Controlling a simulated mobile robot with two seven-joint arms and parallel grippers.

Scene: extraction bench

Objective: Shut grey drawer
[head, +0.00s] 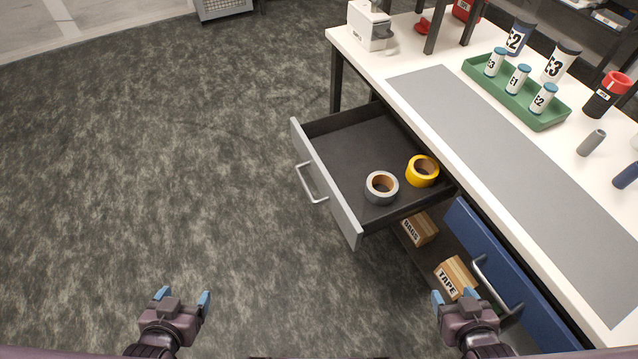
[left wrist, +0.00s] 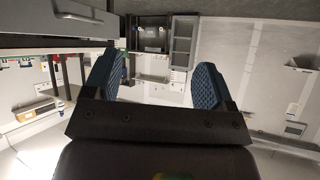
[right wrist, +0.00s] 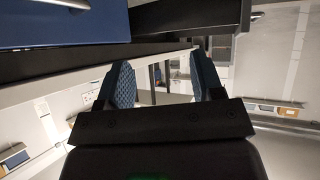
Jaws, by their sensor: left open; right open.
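The grey drawer (head: 333,190) is pulled out from under the white bench, with its grey front and bar handle (head: 311,183) facing the open floor on the left. A grey tape roll (head: 370,191) and a yellow tape roll (head: 414,180) lie inside it. My left gripper (head: 183,298) is open and empty over the floor, below and left of the drawer, apart from it. My right gripper (head: 455,299) is open and empty near the blue drawer's handle; contact cannot be told. Both grippers' blue fingers show spread in the wrist views.
A blue drawer (head: 518,268) with a bar handle sits right of the grey one. Boxes marked BAGS (head: 419,229) and TAPE (head: 455,277) stand on a shelf below. The bench (head: 420,63) holds a green tray (head: 549,122) of bottles. The floor at left is clear.

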